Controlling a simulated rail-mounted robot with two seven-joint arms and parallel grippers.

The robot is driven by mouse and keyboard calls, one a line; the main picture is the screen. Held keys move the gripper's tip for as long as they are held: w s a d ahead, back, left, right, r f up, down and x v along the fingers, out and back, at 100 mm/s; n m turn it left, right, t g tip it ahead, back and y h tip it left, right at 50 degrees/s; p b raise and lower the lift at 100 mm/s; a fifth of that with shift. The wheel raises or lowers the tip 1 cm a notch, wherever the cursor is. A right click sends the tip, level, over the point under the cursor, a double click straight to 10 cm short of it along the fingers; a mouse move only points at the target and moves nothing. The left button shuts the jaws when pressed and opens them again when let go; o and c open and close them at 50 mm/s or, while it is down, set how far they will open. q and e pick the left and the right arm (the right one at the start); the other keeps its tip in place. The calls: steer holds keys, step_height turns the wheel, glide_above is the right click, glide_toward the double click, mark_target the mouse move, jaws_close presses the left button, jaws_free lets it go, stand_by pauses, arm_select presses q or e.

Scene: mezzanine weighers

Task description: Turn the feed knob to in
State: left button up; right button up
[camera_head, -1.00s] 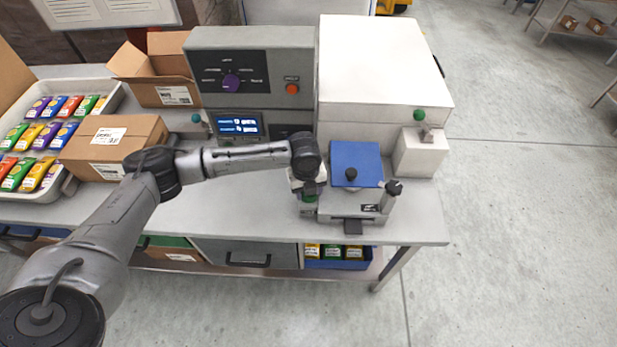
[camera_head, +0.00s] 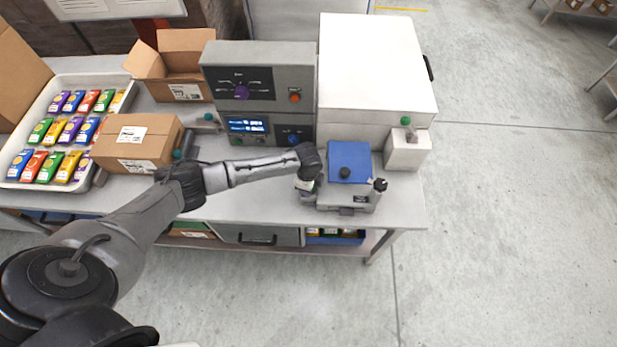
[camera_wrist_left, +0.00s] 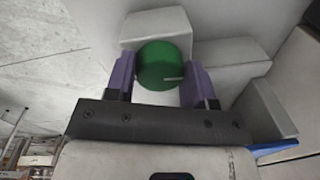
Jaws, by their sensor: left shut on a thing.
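A round green knob (camera_wrist_left: 160,66) with a pale pointer line shows in the left wrist view, between the two purple fingers of my left gripper (camera_wrist_left: 163,82). The gripper is shut on it. In the head view my left gripper (camera_head: 305,186) is at the left side of the small grey device (camera_head: 338,198) with the blue lid (camera_head: 349,161). The gripper hides the knob there. I cannot read any label by the knob, so its marked positions cannot be told. My right gripper is not in view.
A grey panel (camera_head: 285,65) with a purple knob (camera_head: 241,92) and an orange button (camera_head: 294,96) stands behind. A large white box (camera_head: 375,70) is right of it. A cardboard box (camera_head: 137,143) and a tray of colored packets (camera_head: 66,79) are at left.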

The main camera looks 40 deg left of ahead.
arm_select(q)
steer(key=n+p, duration=0.1)
steer(key=n, duration=0.1)
steer(key=n+p, duration=0.1)
steer(key=p, duration=0.1)
steer(key=n+p, duration=0.1)
steer(key=n, duration=0.1)
steer(key=shift+d+r+n+p, duration=0.1)
steer(key=shift+r+n+p, duration=0.15)
steer(key=shift+n+p, duration=0.1)
steer(key=n+p, duration=0.2)
steer(key=n, duration=0.1)
steer(key=shift+d+f, duration=0.1)
steer(key=shift+n+p, duration=0.6)
steer(key=shift+n, duration=0.85)
steer(key=o, duration=0.9)
steer(key=shift+f, duration=0.15)
steer(key=r, duration=0.9)
steer(key=r+p, duration=0.1)
steer(key=r, duration=0.4)
steer(key=shift+s+d, duration=0.15)
steer(key=shift+d, duration=0.2)
steer(key=shift+f, duration=0.1)
